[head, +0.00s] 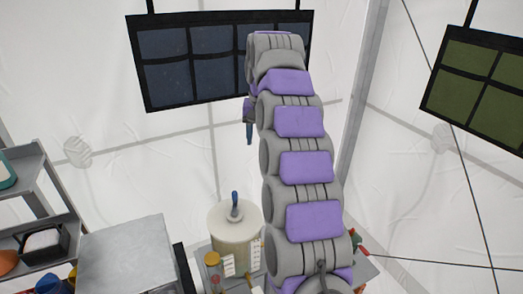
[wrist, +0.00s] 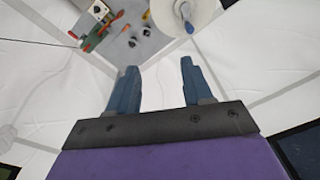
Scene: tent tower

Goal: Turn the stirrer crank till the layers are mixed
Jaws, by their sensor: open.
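The stirrer is a cream round drum (head: 236,246) on a bench in the lower middle of the head view. Its crank has a blue upright handle (head: 235,206) on top. In the wrist view the drum (wrist: 206,14) is at the top edge, partly cut off, with the blue handle (wrist: 187,18) on it. My gripper (wrist: 158,68) is open with two blue fingers apart and nothing between them. In the head view a blue finger (head: 249,132) shows beside my raised arm, well above the drum and apart from the handle. The layers inside are not visible.
A grey box (head: 128,258) stands left of the drum, and a shelf (head: 35,235) with small items is at far left. A yellow-topped jar (head: 212,262) is in front of the drum. Dark panels (head: 215,60) hang behind. Small parts (wrist: 100,22) lie on the bench.

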